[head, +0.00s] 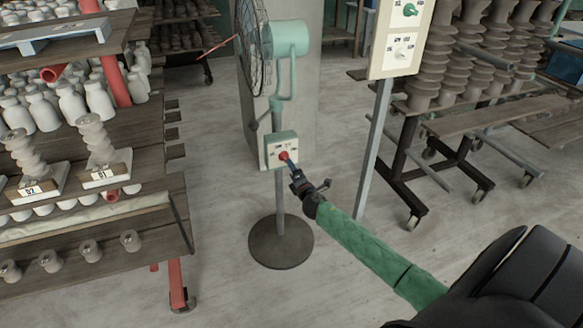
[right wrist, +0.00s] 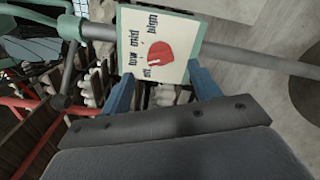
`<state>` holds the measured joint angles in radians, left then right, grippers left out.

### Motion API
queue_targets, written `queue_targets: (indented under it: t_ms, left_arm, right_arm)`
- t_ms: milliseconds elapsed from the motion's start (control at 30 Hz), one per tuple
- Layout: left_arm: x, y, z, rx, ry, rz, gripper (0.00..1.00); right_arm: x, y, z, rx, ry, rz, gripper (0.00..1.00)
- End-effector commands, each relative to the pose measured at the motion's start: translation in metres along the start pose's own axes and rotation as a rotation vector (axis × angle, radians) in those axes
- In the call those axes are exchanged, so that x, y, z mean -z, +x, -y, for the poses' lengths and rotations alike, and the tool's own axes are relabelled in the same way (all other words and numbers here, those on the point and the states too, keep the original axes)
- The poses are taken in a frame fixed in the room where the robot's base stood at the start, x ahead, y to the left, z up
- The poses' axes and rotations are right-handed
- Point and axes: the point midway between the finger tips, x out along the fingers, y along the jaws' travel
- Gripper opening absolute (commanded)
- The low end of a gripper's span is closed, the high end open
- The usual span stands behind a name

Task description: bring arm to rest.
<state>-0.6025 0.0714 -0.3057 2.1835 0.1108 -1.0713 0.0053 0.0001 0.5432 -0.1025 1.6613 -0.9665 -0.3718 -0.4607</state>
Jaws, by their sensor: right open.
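A pedestal fan (head: 287,40) stands at the centre in the head view on a round dark base. Its control box (head: 277,151) carries a red knob (head: 284,156). My right gripper (head: 291,168), on the green-sleeved arm, is at the front of this box with its fingertips close to the knob. In the right wrist view the red knob (right wrist: 158,50) sits on a pale panel marked low, mid and high. The blue fingers of my right gripper (right wrist: 161,72) are apart, one towards each side of the panel. I cannot tell whether they touch it. My left gripper is out of view.
A shelf rack (head: 90,205) with white bottles and ribbed pieces stands at left. A switch panel (head: 402,38) on a grey post stands right of the fan. A wheeled rack (head: 405,165) of ribbed insulators is behind it. The floor (head: 225,290) in front is clear.

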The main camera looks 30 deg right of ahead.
Motion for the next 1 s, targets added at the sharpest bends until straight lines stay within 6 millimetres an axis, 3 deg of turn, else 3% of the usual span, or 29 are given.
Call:
queue_targets:
  t_ms: [200, 800, 1000]
  left_arm:
    - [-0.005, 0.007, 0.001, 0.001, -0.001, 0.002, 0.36]
    - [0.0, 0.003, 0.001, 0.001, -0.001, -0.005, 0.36]
    - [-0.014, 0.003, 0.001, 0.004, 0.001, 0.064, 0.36]
  right_arm:
    - [0.0, -0.009, 0.0, 0.001, 0.0, 0.001, 0.62]
    - [0.0, -0.009, 0.0, 0.001, 0.016, 0.001, 0.62]
    - [-0.024, -0.012, 0.016, 0.076, 0.146, 0.134, 0.62]
